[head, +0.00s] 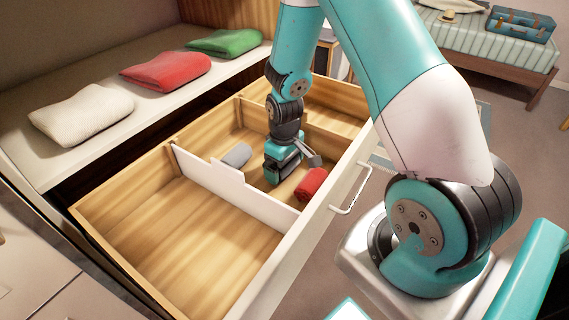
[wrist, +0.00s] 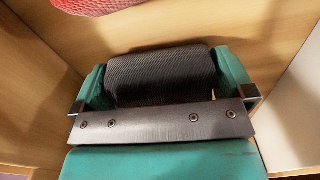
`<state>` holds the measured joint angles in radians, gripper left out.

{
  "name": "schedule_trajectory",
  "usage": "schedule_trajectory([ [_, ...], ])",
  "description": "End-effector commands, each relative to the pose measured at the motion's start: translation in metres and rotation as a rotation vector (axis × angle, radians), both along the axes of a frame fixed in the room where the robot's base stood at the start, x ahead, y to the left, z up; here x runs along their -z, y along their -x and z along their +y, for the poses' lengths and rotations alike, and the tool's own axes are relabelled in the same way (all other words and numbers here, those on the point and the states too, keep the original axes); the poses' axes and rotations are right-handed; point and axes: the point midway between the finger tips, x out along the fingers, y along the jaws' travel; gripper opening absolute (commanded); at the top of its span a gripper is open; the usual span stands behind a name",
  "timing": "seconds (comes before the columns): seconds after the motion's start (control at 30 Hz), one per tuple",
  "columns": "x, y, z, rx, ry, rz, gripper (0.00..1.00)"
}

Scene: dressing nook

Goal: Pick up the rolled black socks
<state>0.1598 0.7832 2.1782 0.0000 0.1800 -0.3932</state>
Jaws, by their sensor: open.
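The rolled black socks (wrist: 160,72) lie on the drawer floor in the wrist view, a dark ribbed roll. My gripper (wrist: 166,92) is open, with one teal finger at each end of the roll. The roll sits between the fingers; I cannot tell whether they touch it. In the head view my gripper (head: 284,168) is down inside the middle compartment of the open drawer, and it largely hides the black socks there.
Rolled red socks (head: 310,184) lie right of my gripper, and rolled grey socks (head: 237,155) lie left of it. A white divider (head: 215,178) and the drawer front (head: 322,215) bound the compartment. Folded white (head: 80,115), red (head: 165,72) and green (head: 224,42) cloths lie on the shelf.

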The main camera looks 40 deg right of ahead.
Motion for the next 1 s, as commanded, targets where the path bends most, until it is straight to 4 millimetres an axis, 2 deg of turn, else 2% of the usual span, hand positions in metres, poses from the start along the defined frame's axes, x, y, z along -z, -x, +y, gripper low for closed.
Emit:
schedule_trajectory([
  [0.13, 0.000, 0.000, 0.000, 0.000, 0.000, -0.001, 1.00],
  [0.3, -0.001, 0.000, 0.000, 0.000, 0.000, 0.000, 0.67],
  [0.57, -0.001, 0.000, 0.000, 0.000, 0.000, 0.000, 0.67],
  [0.73, -0.011, -0.001, 0.000, 0.000, 0.001, -0.001, 0.67],
  [0.87, -0.032, -0.001, 0.000, 0.000, 0.001, -0.004, 0.67],
  [1.0, -0.073, -0.002, 0.000, 0.000, 0.002, -0.010, 0.67],
])
